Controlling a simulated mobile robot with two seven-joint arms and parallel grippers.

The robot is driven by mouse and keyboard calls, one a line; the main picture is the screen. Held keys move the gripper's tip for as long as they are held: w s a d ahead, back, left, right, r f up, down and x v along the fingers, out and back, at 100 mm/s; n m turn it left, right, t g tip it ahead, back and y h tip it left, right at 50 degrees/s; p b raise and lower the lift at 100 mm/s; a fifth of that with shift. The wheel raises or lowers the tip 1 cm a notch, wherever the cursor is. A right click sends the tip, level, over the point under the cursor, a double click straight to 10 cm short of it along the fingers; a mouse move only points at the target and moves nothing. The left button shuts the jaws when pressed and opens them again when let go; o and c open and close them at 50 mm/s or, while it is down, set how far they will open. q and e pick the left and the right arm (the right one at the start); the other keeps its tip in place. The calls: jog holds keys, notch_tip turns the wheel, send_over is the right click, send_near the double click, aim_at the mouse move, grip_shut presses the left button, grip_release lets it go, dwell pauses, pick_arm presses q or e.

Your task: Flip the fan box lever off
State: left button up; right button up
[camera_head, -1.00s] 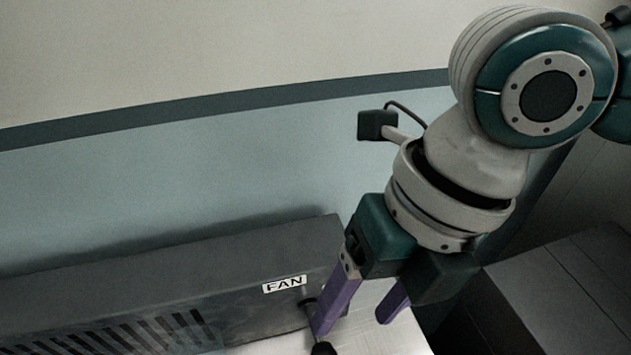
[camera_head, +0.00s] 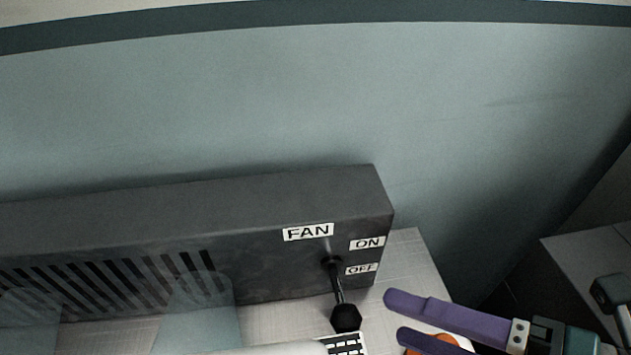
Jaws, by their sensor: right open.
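The dark grey fan box (camera_head: 270,205) stands against the wall, with a FAN label, and ON above OFF labels at its right end. Its black lever (camera_head: 341,290) sticks out below the FAN label and slants downward, its knob at the lower end, below the OFF label's height. My right gripper (camera_head: 394,317) comes in from the lower right. Its two purple fingers are apart with nothing between them near the tips. The fingertips are right of the lever knob, with a gap. My left gripper does not show.
A white surface (camera_head: 415,265) lies under and beside the box. An orange and white thing (camera_head: 438,343) lies partly hidden behind the right fingers. Translucent bluish shapes (camera_head: 200,310) stand before the box's vents. Another grey surface is at the far right.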

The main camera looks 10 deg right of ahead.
aim_at(343, 302)
jog(key=shift+t+y, duration=0.4)
jog(key=shift+y, duration=0.1)
jog(key=x, duration=0.2)
jog(key=b+x, duration=0.1)
jog(key=x, duration=0.4)
jog(key=shift+s+a+f, duration=0.15)
jog(key=shift+a+f, duration=0.05)
jog(key=shift+a, duration=0.45)
grip_shut()
dwell(0.6)
